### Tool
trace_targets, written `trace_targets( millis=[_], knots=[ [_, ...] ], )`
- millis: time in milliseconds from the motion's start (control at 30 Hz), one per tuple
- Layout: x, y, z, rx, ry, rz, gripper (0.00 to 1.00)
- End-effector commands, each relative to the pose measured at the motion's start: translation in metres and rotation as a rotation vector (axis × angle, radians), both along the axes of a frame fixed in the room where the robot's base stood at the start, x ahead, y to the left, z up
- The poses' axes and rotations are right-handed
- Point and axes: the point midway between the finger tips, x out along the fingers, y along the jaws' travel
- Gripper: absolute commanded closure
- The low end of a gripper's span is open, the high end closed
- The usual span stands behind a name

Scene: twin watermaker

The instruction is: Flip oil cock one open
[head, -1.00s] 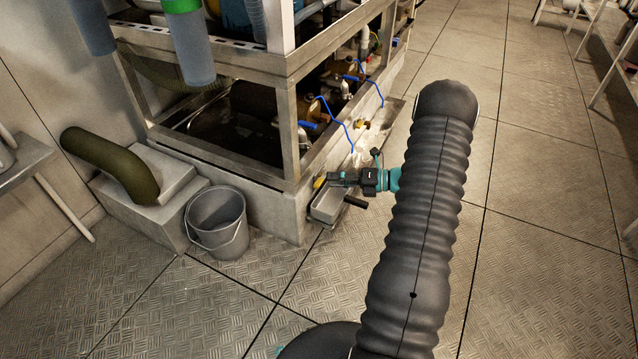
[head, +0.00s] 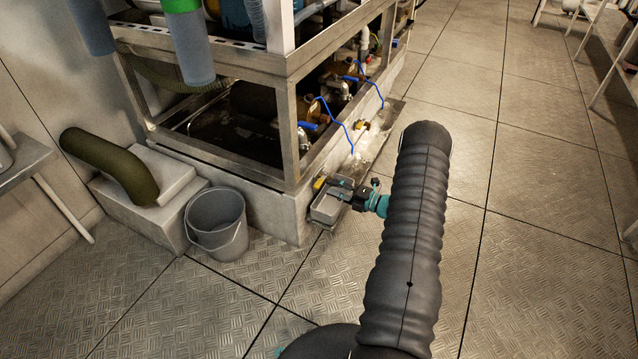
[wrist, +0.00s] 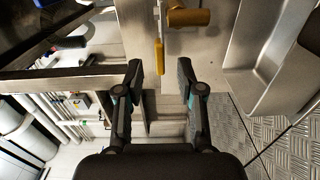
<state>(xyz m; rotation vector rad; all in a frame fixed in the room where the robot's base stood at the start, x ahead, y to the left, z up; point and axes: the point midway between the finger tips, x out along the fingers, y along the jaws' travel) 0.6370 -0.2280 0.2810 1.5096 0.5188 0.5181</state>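In the wrist view a brass-coloured cock body (wrist: 189,17) sticks out from the metal wall near the top. Its flat yellow lever (wrist: 159,56) points down the picture, towards the space between my fingertips. In the head view a small yellow part (head: 319,183) shows at the low wall, just left of my gripper (head: 343,187). My gripper (wrist: 160,78) is open and empty, with one finger on each side of the lever's line. The lever's end seems just beyond the fingertips; I cannot tell whether they touch it.
A grey metal tray (wrist: 238,78) lies close to the right of my gripper, at the foot of the wall. Another brass cock (head: 361,125) sits farther along the wall. A grey bucket (head: 217,222) stands left on the floor. The tiled floor (head: 540,250) on the right is clear.

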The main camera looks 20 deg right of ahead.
Motion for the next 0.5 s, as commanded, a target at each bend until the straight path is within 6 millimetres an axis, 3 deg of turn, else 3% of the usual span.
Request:
trace_targets(
  millis=[200,500],
  knots=[
    [0.029,0.023,0.000,-0.002,-0.001,0.003,0.62],
    [0.045,0.035,0.000,-0.001,-0.001,0.000,0.62]
  ],
)
